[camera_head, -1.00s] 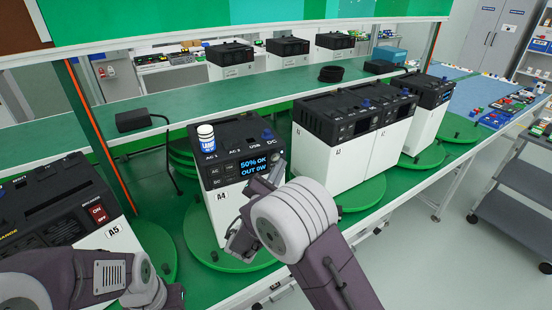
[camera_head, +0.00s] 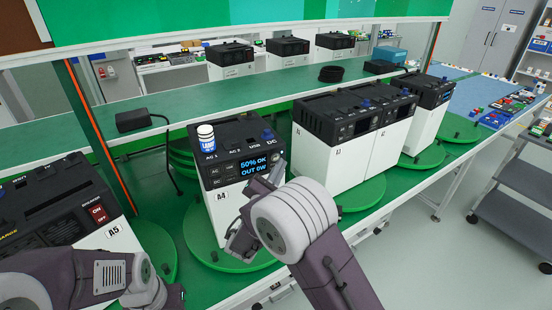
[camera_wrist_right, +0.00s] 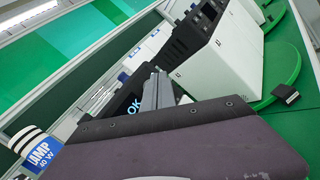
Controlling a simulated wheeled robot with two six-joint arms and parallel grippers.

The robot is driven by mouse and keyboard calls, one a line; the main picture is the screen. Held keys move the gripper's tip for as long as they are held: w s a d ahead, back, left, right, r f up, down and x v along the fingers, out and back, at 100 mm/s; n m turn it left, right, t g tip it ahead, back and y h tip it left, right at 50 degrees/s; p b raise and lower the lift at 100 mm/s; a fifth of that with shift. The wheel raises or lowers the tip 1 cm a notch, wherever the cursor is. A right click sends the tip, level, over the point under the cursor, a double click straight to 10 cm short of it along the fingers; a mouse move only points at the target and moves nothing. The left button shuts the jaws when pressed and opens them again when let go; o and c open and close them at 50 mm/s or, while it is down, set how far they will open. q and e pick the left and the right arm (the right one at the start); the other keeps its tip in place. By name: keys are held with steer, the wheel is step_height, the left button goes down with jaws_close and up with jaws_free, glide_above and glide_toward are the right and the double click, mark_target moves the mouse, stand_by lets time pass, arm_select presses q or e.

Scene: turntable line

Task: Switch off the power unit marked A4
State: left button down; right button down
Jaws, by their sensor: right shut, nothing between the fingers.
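The power unit A4 (camera_head: 222,205) is a white box with a black top on a green turntable (camera_head: 205,256). Its lit display (camera_head: 252,166) reads "50% OK, OUT 0W". A white and blue lamp plug (camera_head: 206,139) stands on its top at AC 1, and a blue knob shows near DC. My right gripper (camera_head: 273,174) is shut and empty at the unit's right front, close to the display; I cannot tell whether it touches. The right wrist hides the lower right of the front. In the right wrist view the gripper (camera_wrist_right: 158,80) partly covers the display. My left gripper is unclear at lower left.
The unit A5 (camera_head: 82,235), with a red switch, stands at left behind my left arm. Several more units, including one white unit (camera_head: 322,155), stand on turntables to the right. A black adapter with a cable (camera_head: 133,120) lies on the shelf behind.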

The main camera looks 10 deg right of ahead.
steer(key=shift+w, duration=0.1)
stand_by(0.5)
steer(key=shift+w+a, duration=0.1)
steer(key=shift+w, duration=0.25)
steer(key=shift+w+a+b, duration=0.1)
steer(key=shift+w+b, duration=0.2)
steer(key=shift+b, duration=0.05)
stand_by(0.4)
steer(key=shift+s, duration=0.1)
steer(key=shift+s+d+b, duration=0.2)
steer(key=shift+s+b, duration=0.15)
steer(key=shift+s, duration=0.3)
steer(key=s, duration=0.2)
steer(key=s+d+b, duration=0.1)
steer(key=s, duration=0.2)
steer(key=shift+d, duration=0.1)
